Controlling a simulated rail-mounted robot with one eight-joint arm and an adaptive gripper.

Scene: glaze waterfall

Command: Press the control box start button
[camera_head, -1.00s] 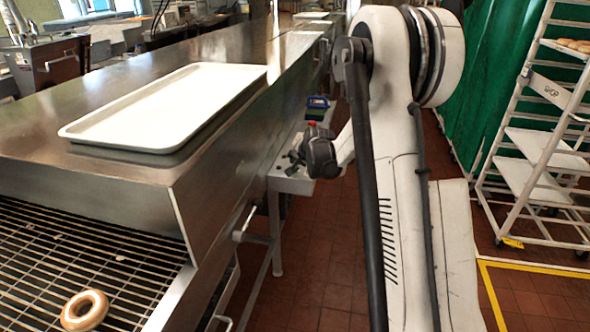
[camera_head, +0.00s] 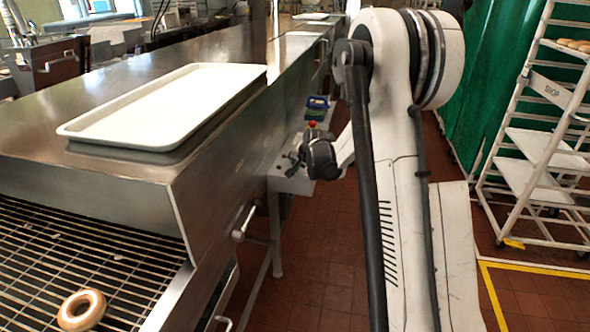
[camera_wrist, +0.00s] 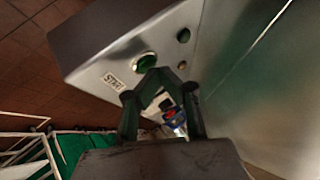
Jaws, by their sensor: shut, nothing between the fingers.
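The control box (camera_wrist: 100,45) shows in the wrist view as a grey metal box with a green button (camera_wrist: 145,63) beside a label reading START (camera_wrist: 113,82). My gripper (camera_wrist: 157,73) is shut and empty. Its fingertips appear just beside the green button; I cannot tell whether they touch it. In the head view, my gripper (camera_head: 293,160) is over the grey box (camera_head: 288,184) at the side of the steel machine, and my wrist hides part of the box top.
A smaller dark green button (camera_wrist: 183,35) sits near the machine's steel wall. A white tray (camera_head: 170,105) rests on the machine. A rack (camera_head: 540,150) stands at the right.

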